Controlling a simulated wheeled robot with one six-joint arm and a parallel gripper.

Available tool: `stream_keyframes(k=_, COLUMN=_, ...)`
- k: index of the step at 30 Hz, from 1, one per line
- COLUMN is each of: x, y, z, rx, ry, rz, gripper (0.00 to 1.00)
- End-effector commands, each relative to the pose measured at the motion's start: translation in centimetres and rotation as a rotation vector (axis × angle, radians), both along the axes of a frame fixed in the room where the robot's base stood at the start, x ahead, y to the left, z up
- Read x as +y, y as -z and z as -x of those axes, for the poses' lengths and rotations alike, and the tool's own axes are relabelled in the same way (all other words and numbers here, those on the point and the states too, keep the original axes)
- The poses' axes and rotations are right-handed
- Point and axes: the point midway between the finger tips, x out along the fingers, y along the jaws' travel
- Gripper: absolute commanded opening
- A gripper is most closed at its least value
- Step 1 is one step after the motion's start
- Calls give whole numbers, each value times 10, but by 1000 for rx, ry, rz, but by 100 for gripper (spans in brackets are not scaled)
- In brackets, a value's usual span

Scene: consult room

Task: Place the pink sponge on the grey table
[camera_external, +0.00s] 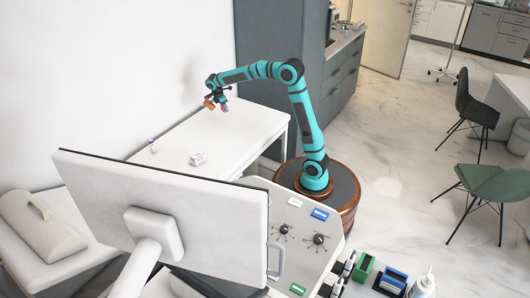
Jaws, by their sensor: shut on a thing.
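My gripper (217,99) is at the end of the teal arm, over the far part of a long pale table (240,125). It is shut on a small pinkish thing, which looks like the pink sponge (209,104). The sponge is tiny in this view and partly covered by the dark fingers. It appears to be held above the table top, but the exact gap cannot be told. The pale table looks light grey to white and stands along the wall.
A small white box (198,159) and a small white and purple item (153,146) stand on the table's nearer part. A large monitor (165,210) hides the table's near edge. A tall grey cabinet (280,50) stands behind the arm. The table's right part is clear.

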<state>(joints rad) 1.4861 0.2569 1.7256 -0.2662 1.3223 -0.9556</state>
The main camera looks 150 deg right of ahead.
Motion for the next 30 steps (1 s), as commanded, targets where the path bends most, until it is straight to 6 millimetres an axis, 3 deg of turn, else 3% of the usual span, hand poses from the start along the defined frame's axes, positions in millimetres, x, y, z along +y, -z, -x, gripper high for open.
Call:
stream_keyframes(k=1, x=-2, y=1, z=-21, rx=0, ry=-1, rz=-2, gripper=20)
stream_keyframes(k=14, x=4, y=9, z=-184, rx=0, ry=57, rz=-2, gripper=20)
stream_keyframes(k=23, x=30, y=13, z=-298, rx=0, ry=95, rz=0, gripper=20)
stream_keyframes(k=30, x=65, y=17, z=-386, rx=1, ry=125, rz=-1, gripper=20)
